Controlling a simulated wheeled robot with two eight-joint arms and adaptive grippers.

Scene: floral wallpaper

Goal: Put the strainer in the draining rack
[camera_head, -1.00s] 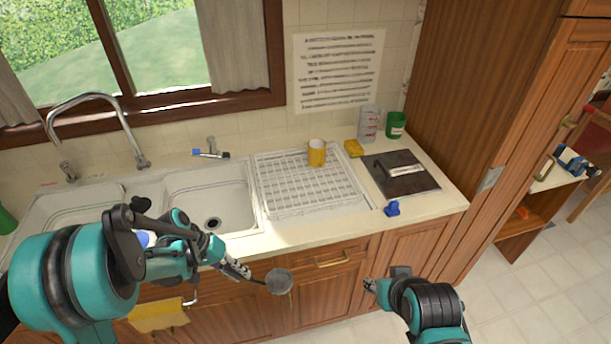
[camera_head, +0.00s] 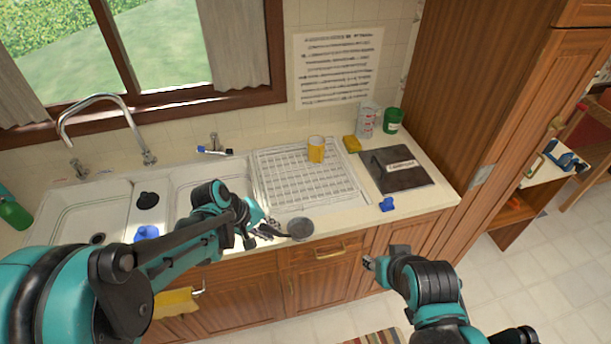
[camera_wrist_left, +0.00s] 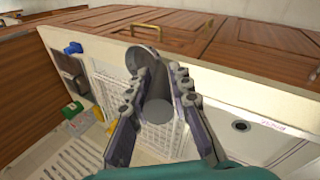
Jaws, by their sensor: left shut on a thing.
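The strainer (camera_head: 300,228) is a small dark grey round bowl. It also shows in the left wrist view (camera_wrist_left: 142,58), just beyond the fingertips. My left gripper (camera_head: 268,231) is shut on its handle and holds it near the counter's front edge, in front of the draining rack. The draining rack (camera_head: 290,185) is a white wire grid on the counter, right of the sinks; it shows in the left wrist view behind the fingers (camera_wrist_left: 108,95). A yellow mug (camera_head: 316,150) stands at its back right. My right gripper (camera_head: 370,263) is low in front of the cabinets; its finger opening is unclear.
A yellow sponge (camera_head: 351,144), a glass (camera_head: 366,122), a green cup (camera_head: 392,121), a dark board (camera_head: 400,172) and a blue object (camera_head: 387,204) lie right of the rack. Sinks, a tall tap (camera_head: 100,98) and a green bottle (camera_head: 14,213) are left. Most of the rack is clear.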

